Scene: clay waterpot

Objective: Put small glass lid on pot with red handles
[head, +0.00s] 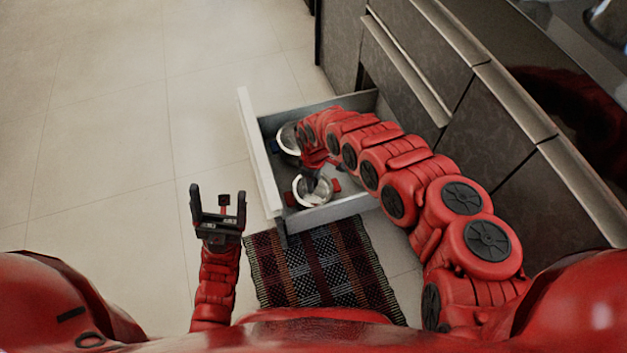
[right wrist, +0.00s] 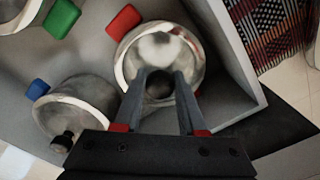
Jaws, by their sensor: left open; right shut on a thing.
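The pot with red handles (head: 315,199) stands in the open drawer; in the right wrist view one red handle (right wrist: 124,21) shows clearly. My right gripper (head: 312,181) reaches down over this pot. In the right wrist view its fingers (right wrist: 160,88) are shut on the dark round knob of the small glass lid (right wrist: 160,48). The lid lies over the pot's mouth in that view. I cannot tell whether it touches the rim. My left gripper (head: 219,205) is open and empty, outside the drawer.
The drawer (head: 258,158) is pulled out from the cabinets. In the right wrist view, a lidded pot with a blue handle (right wrist: 78,98) is close by, and a green handle (right wrist: 62,18) belongs to another pot. A striped rug (head: 320,265) lies beside the drawer. Floor to the left is clear.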

